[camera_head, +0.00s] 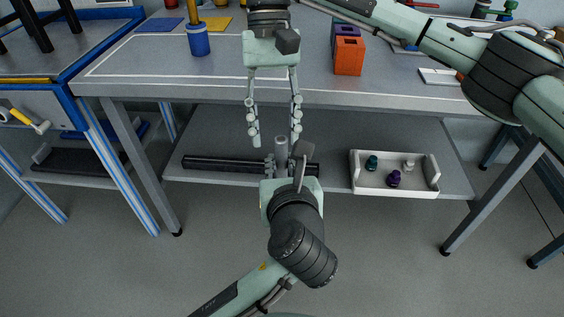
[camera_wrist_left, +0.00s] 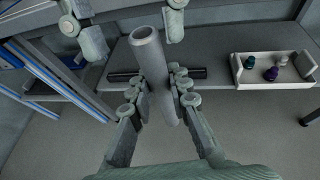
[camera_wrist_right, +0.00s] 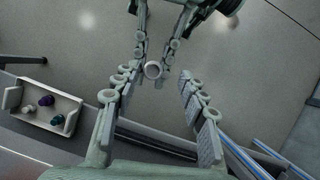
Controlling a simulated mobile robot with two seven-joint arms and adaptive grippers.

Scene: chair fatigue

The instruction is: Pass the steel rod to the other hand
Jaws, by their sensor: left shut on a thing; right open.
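The steel rod (camera_head: 281,150) is a grey hollow tube, held roughly upright. My left gripper (camera_head: 277,166) comes up from below and is shut on it. In the left wrist view the rod (camera_wrist_left: 148,55) stands between the left fingers with its upper part free. My right gripper (camera_head: 275,141) points down from above, open and empty, its fingers spread just above the rod's top. In the right wrist view the rod's round end (camera_wrist_right: 153,70) appears between the open right fingers (camera_wrist_right: 156,77). I cannot tell whether its tip is inside them.
Behind the grippers is a grey workbench (camera_head: 130,82) with a blue cup (camera_head: 198,40) and an orange block (camera_head: 349,57). On its lower shelf (camera_head: 225,130) lie a black bar (camera_head: 222,163) and a white tray (camera_head: 395,189) with small pegs. The floor in front is clear.

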